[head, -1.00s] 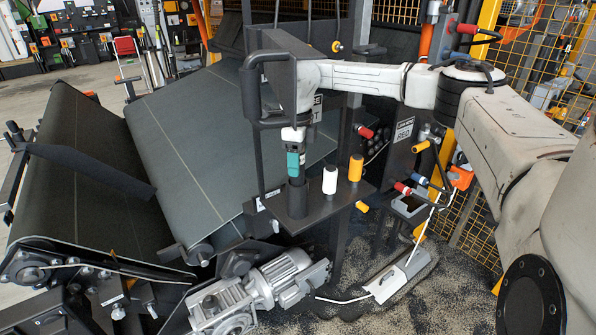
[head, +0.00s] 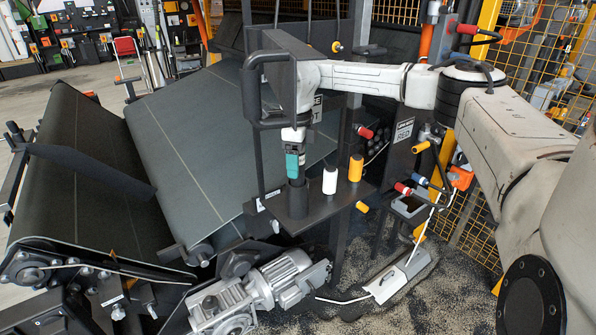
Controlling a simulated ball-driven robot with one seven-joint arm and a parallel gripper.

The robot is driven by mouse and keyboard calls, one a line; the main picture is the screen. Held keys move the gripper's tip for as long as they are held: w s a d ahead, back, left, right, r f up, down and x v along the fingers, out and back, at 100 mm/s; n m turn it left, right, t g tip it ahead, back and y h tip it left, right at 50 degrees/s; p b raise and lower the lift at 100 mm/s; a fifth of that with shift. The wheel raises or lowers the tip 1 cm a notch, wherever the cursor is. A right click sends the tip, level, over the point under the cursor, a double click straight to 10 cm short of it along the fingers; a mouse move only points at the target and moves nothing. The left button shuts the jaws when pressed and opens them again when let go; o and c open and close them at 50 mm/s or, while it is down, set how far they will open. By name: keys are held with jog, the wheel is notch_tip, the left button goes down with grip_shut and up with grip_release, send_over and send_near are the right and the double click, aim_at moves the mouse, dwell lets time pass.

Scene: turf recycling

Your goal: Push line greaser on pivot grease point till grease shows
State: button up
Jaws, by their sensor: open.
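My arm reaches across from the right, and my gripper (head: 294,178) hangs downward at its end, with a white and teal body. It is right above a dark upright cylinder (head: 292,202) on a small dark shelf (head: 318,206). The fingertips are small and dark, and I cannot tell whether they touch the cylinder. No held object is clear. A white cylinder (head: 330,180) and a yellow-orange cylinder (head: 356,168) stand just right of the gripper. I cannot tell for sure which thing is the line greaser, and I cannot make out the pivot grease point.
A dark frame with a looped bar (head: 250,85) stands close behind and left of my wrist. Two dark belts (head: 185,145) fill the left. A grey motor (head: 285,275) sits below the shelf. Yellow mesh fencing (head: 535,55) stands behind my arm.

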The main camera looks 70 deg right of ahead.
jog(key=shift+r+b, duration=0.8)
jog(key=shift+r, duration=2.95)
